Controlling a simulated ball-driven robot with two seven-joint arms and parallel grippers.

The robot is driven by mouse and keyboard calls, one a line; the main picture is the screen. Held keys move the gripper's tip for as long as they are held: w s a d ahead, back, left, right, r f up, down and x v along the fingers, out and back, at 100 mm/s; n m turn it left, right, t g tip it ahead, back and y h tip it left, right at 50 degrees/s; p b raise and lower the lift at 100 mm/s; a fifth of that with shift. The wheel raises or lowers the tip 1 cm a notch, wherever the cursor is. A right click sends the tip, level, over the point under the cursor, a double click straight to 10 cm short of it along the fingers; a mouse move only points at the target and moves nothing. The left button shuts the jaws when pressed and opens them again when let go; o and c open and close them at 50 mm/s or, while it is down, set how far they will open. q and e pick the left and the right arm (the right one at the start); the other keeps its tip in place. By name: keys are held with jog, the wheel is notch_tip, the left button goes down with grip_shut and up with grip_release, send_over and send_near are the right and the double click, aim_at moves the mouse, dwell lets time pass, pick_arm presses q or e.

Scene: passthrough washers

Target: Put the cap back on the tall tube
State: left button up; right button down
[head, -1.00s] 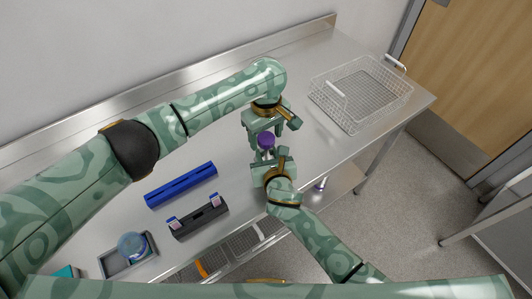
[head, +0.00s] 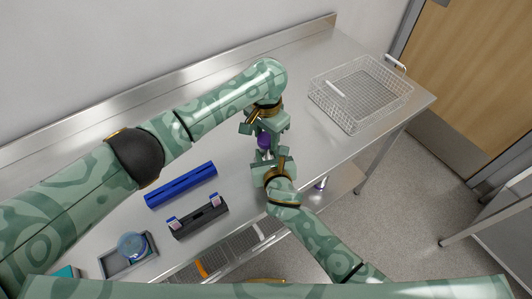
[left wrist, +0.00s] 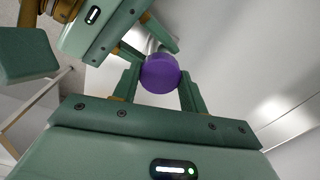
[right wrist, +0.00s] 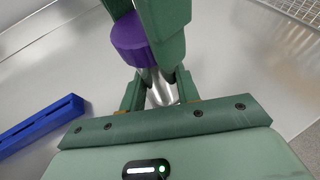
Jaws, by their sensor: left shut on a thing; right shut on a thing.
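The purple cap (head: 264,141) is between the fingers of my left gripper (head: 265,137), which is shut on it. The cap also shows in the left wrist view (left wrist: 160,73) and in the right wrist view (right wrist: 132,40). My right gripper (head: 267,160) is shut on the pale, shiny tall tube (right wrist: 162,90), just on the near side of the cap. The cap is at the tube's upper end in the right wrist view. Fingers cover part of the joint, so I cannot tell whether the cap is seated.
A blue rack (head: 181,185) and a dark rack (head: 199,218) with two small capped items lie to the left. A grey tray (head: 127,256) with a round bluish container is at lower left. A wire basket (head: 361,93) stands at right. The bench around the grippers is clear.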

pick_arm(q)
jog(key=m, duration=1.2)
jog(key=shift+m, duration=0.3)
jog(key=m, duration=1.5)
jog(key=shift+a, duration=0.1)
jog(key=m, duration=1.3)
